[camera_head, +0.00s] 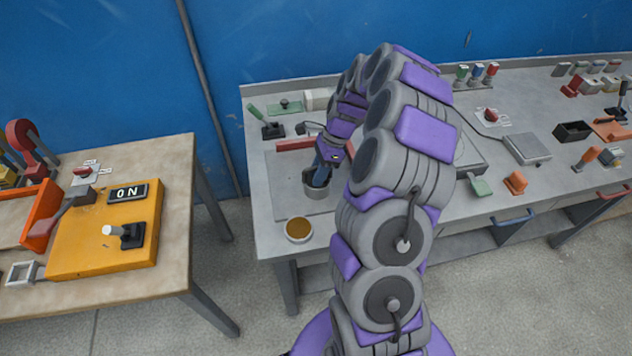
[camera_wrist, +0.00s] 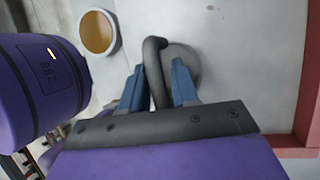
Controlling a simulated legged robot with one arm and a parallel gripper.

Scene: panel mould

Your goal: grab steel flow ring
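The steel flow ring (camera_head: 316,188) looks like a short grey cylinder standing on a grey plate on the right bench. In the wrist view a dark curved handle (camera_wrist: 156,72) rises beside a round grey surface (camera_wrist: 187,68), which appears to be the ring's. My gripper (camera_wrist: 158,82) has two blue fingers, one on each side of this handle, with a gap visible at least on the left. In the head view my gripper (camera_head: 321,176) points down at the ring's top. The fingertips and any contact are partly hidden there.
A round dish with amber contents (camera_head: 299,230) stands near the bench's front left edge, close to the ring. A red bar (camera_head: 300,144) lies behind the ring. A green-handled lever (camera_head: 268,125) stands at the back left. A yellow box (camera_head: 105,235) occupies the left table.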

